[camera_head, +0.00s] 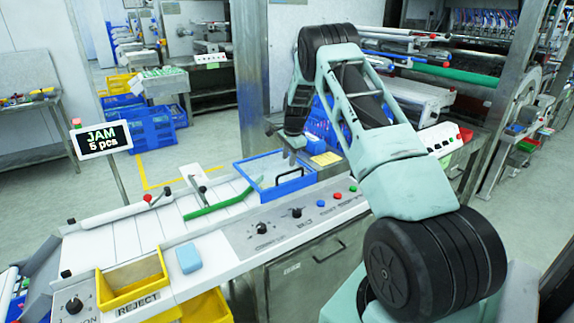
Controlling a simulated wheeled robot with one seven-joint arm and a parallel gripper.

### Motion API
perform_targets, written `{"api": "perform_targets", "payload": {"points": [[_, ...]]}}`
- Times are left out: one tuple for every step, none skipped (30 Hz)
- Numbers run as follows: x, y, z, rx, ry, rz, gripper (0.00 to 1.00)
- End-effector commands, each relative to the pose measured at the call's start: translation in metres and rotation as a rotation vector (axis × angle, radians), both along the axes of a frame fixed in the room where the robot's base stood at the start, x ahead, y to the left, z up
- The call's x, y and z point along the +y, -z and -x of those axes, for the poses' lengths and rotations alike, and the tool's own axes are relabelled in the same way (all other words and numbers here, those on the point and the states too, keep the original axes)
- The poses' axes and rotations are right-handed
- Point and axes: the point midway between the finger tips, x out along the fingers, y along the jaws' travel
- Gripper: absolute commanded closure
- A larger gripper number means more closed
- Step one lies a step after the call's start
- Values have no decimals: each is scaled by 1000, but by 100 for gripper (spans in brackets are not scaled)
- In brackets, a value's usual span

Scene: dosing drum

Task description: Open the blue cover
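The blue cover (246,173) is a blue-edged frame with a clear or pale top at the right end of the white machine bed. It appears to lie down flat. A dark handle (290,173) stands on its right part. My gripper (290,157) points down from the arm just above and behind the handle. I cannot tell whether it touches the handle or how far its fingers are apart. Part of the cover's far edge is hidden behind the gripper.
A sign (103,139) reads "JAM 5 pcs". A green strip (220,204) lies left of the cover. The front panel has dark knobs (263,227) and coloured buttons (337,195). A yellow reject bin (132,284) and light-blue block (189,259) are front left. A metal post (250,80) rises behind.

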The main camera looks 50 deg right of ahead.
Motion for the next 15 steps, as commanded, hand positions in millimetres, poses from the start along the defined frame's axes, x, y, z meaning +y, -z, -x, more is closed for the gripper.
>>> {"api": "perform_targets", "payload": {"points": [[0, 8, -2, 3, 0, -2, 67], [-1, 14, -3, 3, 0, -2, 67], [-1, 21, -4, 3, 1, -2, 67], [-1, 26, -5, 3, 1, -2, 67], [-2, 31, -5, 2, 1, -2, 67], [-2, 36, -7, 2, 1, -1, 67], [-2, 39, -8, 1, 1, 0, 67], [-2, 43, -8, 1, 1, 0, 67], [-3, 47, -9, 1, 1, 0, 67], [-3, 49, -10, 0, 0, 0, 67], [-3, 51, -10, -1, 0, 1, 67], [-3, 53, -11, -1, 0, 0, 67], [-3, 55, -11, 0, 0, 0, 67], [-3, 56, -11, 0, 0, 0, 67], [-3, 57, -11, 0, 0, 0, 67]]}}
